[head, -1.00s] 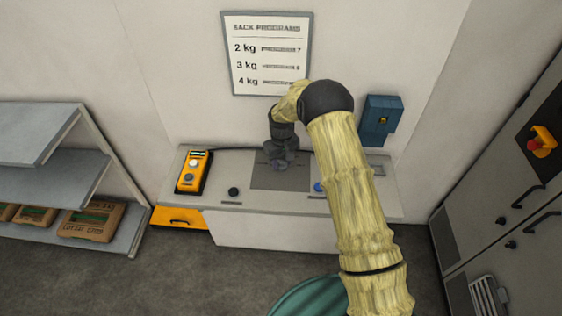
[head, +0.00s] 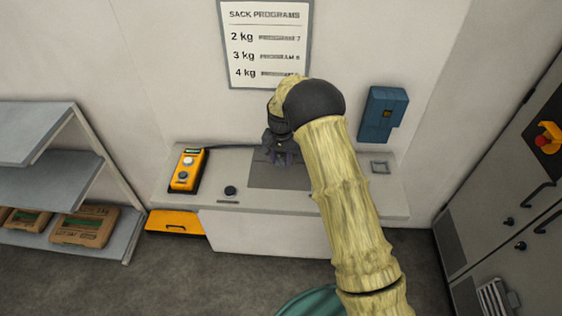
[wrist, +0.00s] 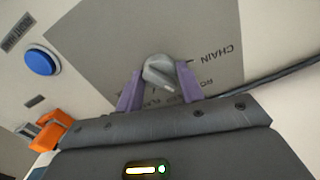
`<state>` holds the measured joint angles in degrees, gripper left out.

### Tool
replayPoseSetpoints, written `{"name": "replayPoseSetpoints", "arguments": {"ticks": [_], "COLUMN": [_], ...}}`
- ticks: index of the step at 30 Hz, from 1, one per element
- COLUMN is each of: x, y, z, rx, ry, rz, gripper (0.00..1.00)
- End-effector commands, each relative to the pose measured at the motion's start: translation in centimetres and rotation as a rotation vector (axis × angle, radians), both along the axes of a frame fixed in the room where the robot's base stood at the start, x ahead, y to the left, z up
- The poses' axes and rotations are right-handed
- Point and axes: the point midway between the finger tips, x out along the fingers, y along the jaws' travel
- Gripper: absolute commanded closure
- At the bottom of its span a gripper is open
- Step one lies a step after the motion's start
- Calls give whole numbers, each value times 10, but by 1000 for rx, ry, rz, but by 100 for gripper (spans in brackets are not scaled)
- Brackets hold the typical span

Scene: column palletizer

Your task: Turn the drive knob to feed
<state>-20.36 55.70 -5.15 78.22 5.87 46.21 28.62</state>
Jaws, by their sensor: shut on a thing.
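A grey knob (wrist: 160,72) with a raised grip sits on a dark grey panel (wrist: 95,45) in the wrist view. The word CHAIN is printed beside it, and other labels are partly hidden by my gripper. I read no "feed" label, so I cannot confirm that this is the drive knob. My gripper (wrist: 159,82) has its purple fingers on either side of the knob, shut on it. In the head view my gripper (head: 283,157) is low over the rear of the counter panel (head: 275,179) and hides the knob.
The counter (head: 215,165) holds an orange control box (head: 188,170) and a black knob (head: 230,190). A blue button (wrist: 40,61) shows in the wrist view. A program sign (head: 266,45) and a blue box (head: 382,113) are on the wall. Shelves (head: 50,175) stand left, cabinets (head: 520,210) right.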

Motion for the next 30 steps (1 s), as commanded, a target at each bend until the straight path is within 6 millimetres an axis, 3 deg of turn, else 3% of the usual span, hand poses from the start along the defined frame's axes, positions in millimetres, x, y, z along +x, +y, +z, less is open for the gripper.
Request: {"name": "replayPoseSetpoints", "arguments": {"ticks": [15,30], "x": [-1,-1], "y": [1,1], "z": [0,1], "rx": [1,2], "ry": [3,3], "rz": [-435,-554], "gripper": [85,85]}}
